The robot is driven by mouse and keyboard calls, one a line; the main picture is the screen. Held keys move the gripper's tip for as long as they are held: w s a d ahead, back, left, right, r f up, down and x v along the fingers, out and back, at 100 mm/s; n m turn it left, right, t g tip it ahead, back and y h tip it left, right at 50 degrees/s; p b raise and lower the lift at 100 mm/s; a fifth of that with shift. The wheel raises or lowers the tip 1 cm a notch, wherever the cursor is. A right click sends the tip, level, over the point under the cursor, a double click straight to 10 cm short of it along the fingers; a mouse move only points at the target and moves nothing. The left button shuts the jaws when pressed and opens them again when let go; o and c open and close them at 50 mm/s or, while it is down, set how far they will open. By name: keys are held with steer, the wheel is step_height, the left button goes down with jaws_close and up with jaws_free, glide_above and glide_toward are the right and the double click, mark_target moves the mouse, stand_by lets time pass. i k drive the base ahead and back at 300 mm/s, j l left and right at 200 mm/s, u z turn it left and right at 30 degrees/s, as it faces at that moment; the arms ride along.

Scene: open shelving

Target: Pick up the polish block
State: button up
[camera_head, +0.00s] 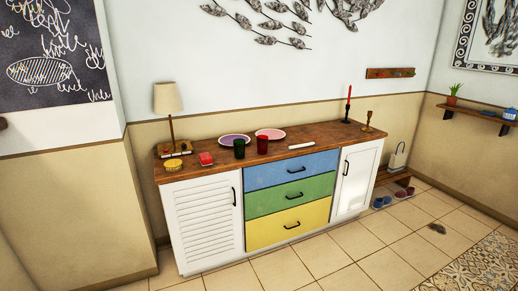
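A small red block-like item (206,158) lies on the wooden top of the sideboard (222,177), near its left end. It may be the polish block, but it is too small to be sure. A yellow, brush-like oval item (173,164) sits to its left, close to the front left corner. My gripper is not in view.
A lamp (168,101) stands behind these items. Dark green (239,148) and dark red (262,144) cups, two plates (270,133) and a white stick (301,145) lie to the right. A red candle (348,102) stands farther right. The tiled floor in front (330,262) is clear.

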mark_target(206, 160)
steer(key=i+l+u, duration=0.1)
steer(key=i, duration=0.5)
steer(key=i+l, duration=0.15)
steer(key=i, duration=0.4)
steer(key=i+l+u, duration=0.15)
steer(key=i, duration=0.45)
steer(key=i+l+u, duration=0.25)
steer(key=i+u, duration=0.2)
steer(key=i+l+u, duration=0.85)
steer(key=l, duration=0.2)
